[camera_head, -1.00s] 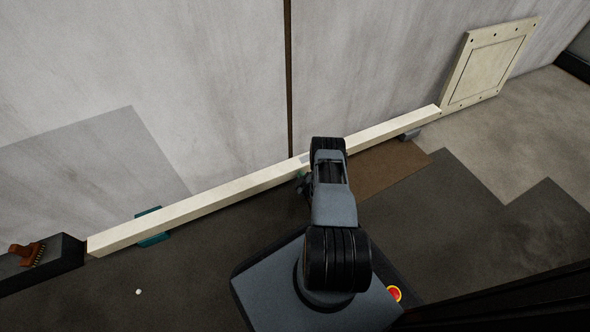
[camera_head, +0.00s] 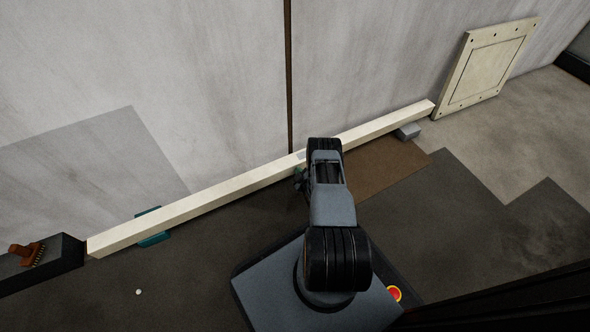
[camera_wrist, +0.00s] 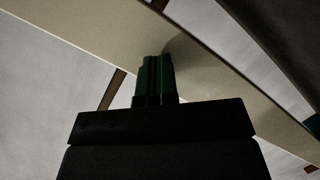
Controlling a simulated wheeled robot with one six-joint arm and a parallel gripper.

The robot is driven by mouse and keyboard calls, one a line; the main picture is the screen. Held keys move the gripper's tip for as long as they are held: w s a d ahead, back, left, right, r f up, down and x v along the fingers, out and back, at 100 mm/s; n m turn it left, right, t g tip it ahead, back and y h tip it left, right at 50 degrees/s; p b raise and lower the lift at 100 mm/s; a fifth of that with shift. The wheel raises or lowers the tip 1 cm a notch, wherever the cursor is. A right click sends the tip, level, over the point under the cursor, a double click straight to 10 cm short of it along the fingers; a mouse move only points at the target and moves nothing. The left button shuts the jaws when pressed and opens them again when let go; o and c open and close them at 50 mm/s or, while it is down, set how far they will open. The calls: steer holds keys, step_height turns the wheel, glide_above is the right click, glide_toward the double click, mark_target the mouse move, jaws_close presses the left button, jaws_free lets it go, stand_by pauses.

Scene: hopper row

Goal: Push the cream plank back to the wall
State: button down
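The cream plank (camera_head: 200,205) lies long and low along the foot of the pale wall (camera_head: 220,70), from the lower left to the right. It also shows in the wrist view (camera_wrist: 100,30), crossing it diagonally. My gripper (camera_head: 300,180) is at the plank's near side around its middle, partly hidden by my arm in the head view. In the wrist view its dark green fingers (camera_wrist: 157,72) are together with nothing between them. Their tips are at the plank; firm contact cannot be told. Any gap behind the plank is hard to judge.
A teal block (camera_head: 152,238) and a grey block (camera_head: 408,131) are at the plank's underside. A dark box (camera_head: 60,258) with an orange brush (camera_head: 28,253) stands by the left end. A cream panel (camera_head: 487,65) leans at the right end. A brown mat (camera_head: 385,165) lies right of my arm.

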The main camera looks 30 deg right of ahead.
mark_target(295, 165)
steer(key=shift+w+d, duration=0.15)
steer(key=shift+w, duration=1.15)
steer(key=shift+w, duration=0.2)
steer(key=shift+w+d, duration=0.15)
steer(key=shift+w, duration=0.6)
steer(key=s+a+p, duration=0.1)
steer(key=s+p, duration=0.2)
steer(key=s, duration=0.5)
